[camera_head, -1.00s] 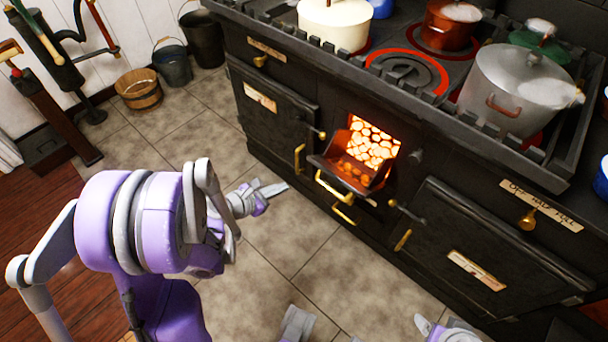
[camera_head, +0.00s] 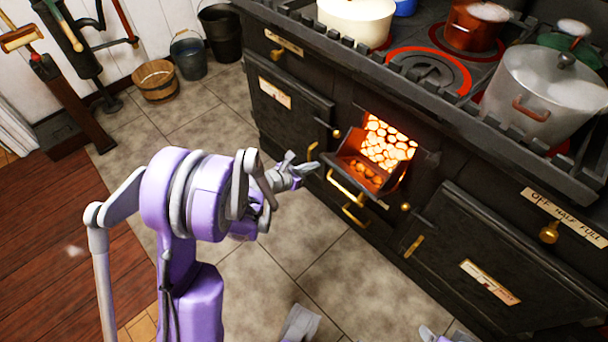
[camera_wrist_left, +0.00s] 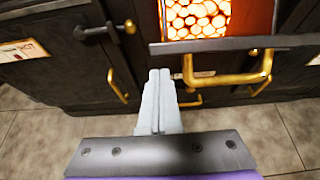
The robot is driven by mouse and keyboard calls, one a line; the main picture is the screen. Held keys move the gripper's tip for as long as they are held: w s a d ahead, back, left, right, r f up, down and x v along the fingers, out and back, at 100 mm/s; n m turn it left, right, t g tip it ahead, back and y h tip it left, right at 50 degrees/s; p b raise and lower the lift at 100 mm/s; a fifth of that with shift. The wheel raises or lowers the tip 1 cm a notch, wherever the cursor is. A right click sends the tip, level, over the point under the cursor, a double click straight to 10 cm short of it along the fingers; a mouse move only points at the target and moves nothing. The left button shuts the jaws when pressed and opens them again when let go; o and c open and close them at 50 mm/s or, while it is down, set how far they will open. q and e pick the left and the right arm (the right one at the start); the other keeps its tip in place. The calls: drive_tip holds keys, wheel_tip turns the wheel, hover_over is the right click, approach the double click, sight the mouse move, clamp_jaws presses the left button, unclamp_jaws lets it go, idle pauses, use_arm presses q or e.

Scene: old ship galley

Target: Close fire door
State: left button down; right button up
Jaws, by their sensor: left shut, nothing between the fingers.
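The fire door (camera_head: 362,172) hangs folded down and open at the middle of the black stove, below glowing coals. Its brass handle (camera_head: 347,188) is on its outer side. My left gripper (camera_head: 312,166) is shut and empty, just left of the door and close to it. In the left wrist view the shut fingers (camera_wrist_left: 160,74) point at the stove front, just left of the door's brass handle (camera_wrist_left: 222,78). The door's edge (camera_wrist_left: 235,44) is up and right of the fingertips. Pale and purple parts of mine (camera_head: 430,334) show at the bottom edge, too cut off to read the right gripper.
The stove has closed oven doors left (camera_head: 287,105) and right (camera_head: 470,270) with brass handles. A lower brass handle (camera_head: 355,219) sits below the fire door. Pots (camera_head: 545,95) stand on top. Buckets (camera_head: 187,56) stand at the back left. The tiled floor (camera_head: 330,265) in front is clear.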

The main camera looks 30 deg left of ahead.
use_arm(q)
drive_tip(key=shift+w+r, duration=0.3)
drive_tip(key=shift+r, duration=0.05)
drive_tip(key=shift+r, duration=0.1)
use_arm(e)
drive_tip(key=shift+r, duration=0.15)
